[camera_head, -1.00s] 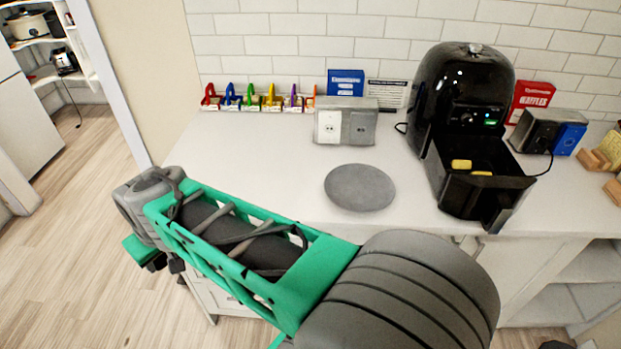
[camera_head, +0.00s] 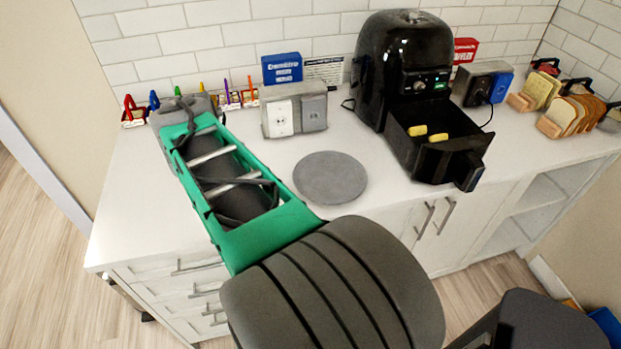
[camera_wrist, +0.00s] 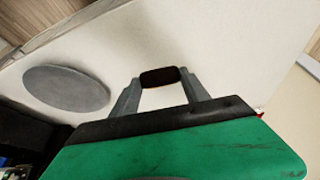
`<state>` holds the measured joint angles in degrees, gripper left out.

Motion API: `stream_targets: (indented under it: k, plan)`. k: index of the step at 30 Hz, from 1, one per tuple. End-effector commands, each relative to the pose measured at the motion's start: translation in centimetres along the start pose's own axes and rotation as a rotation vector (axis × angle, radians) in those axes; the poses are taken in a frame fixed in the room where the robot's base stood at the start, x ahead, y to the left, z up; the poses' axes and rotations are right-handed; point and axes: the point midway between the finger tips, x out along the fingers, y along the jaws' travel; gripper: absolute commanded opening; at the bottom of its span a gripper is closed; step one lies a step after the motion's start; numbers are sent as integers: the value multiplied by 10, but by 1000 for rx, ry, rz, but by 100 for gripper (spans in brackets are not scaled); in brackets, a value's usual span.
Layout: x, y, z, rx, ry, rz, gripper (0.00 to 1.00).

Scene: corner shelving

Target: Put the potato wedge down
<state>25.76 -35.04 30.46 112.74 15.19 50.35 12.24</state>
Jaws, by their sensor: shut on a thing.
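My gripper (camera_wrist: 160,78) shows in the wrist view, its two grey fingers shut on a small dark brown piece, the potato wedge (camera_wrist: 160,77). The wedge is held over the white counter (camera_wrist: 205,40), to the right of a round grey plate (camera_wrist: 67,88) in that view. In the head view the plate (camera_head: 330,177) lies flat and empty on the counter, right of my arm. My gripper and the held wedge are hidden there. Two yellow wedges (camera_head: 418,130) (camera_head: 438,137) lie in the open drawer of the black air fryer (camera_head: 405,60).
A grey outlet box (camera_head: 293,108) stands behind the plate. Several coloured clips (camera_head: 230,98) line the wall at the back left. Bread slices in wooden holders (camera_head: 575,115) stand at the right. The counter around the plate is clear.

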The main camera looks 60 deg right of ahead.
Motion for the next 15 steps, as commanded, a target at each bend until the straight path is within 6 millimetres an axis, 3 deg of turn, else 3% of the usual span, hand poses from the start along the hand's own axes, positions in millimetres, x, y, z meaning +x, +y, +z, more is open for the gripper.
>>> stream_targets:
  k: [1,4,9,12,15]
  plan:
    - [-1,34,-10,128,0,53,16]
    - [-9,100,-20,390,0,162,16]
    - [-32,204,-10,828,-1,344,16]
    - [-48,249,6,1053,-2,437,16]
    - [-62,280,21,1219,-2,505,16]
